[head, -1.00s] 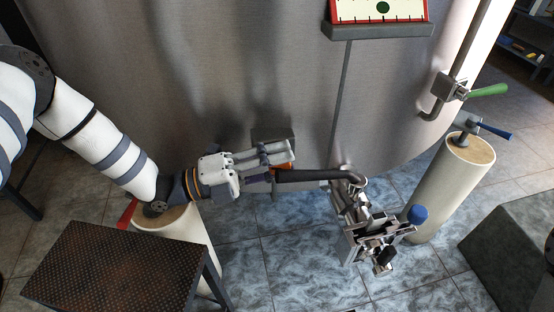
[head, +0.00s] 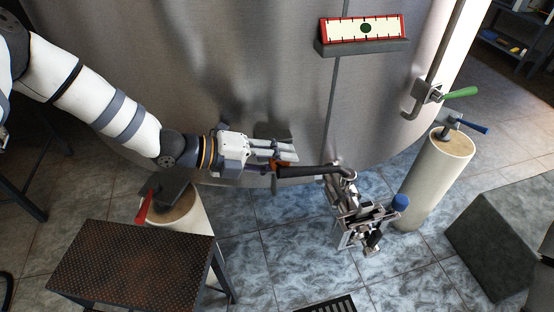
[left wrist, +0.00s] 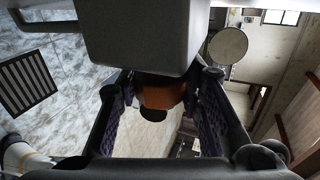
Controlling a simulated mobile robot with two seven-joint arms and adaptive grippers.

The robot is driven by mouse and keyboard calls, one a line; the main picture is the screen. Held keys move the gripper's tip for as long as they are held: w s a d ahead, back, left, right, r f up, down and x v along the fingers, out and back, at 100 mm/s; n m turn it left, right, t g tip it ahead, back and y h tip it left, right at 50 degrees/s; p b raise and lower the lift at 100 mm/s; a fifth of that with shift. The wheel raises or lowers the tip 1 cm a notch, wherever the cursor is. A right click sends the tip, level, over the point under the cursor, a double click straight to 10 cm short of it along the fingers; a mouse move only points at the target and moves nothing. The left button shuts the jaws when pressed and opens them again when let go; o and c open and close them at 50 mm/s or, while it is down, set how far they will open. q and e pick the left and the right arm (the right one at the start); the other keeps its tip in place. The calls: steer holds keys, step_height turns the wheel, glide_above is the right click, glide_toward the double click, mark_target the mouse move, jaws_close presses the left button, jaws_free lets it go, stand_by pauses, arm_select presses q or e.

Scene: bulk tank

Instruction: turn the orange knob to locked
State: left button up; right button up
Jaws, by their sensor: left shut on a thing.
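The orange knob (left wrist: 163,95) shows in the left wrist view, just below a grey block (left wrist: 145,35). It sits between the two dark fingers of my left gripper (left wrist: 160,112). In the head view my left gripper (head: 280,158) reaches in from the left, low in front of the steel tank (head: 220,80), and is shut on the knob. Only a small bit of orange shows there, mostly hidden by the fingers. I cannot read the knob's angle or any locked mark. My right gripper is not in view.
A dark perforated table (head: 130,262) and a pale post with a red lever (head: 145,206) stand left. Another pale post (head: 437,180) and a dark block (head: 490,245) stand right.

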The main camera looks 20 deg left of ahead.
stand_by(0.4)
arm_select(q)
steer(key=o, duration=1.2)
steer(key=shift+a, duration=0.1)
steer(key=v, duration=1.2)
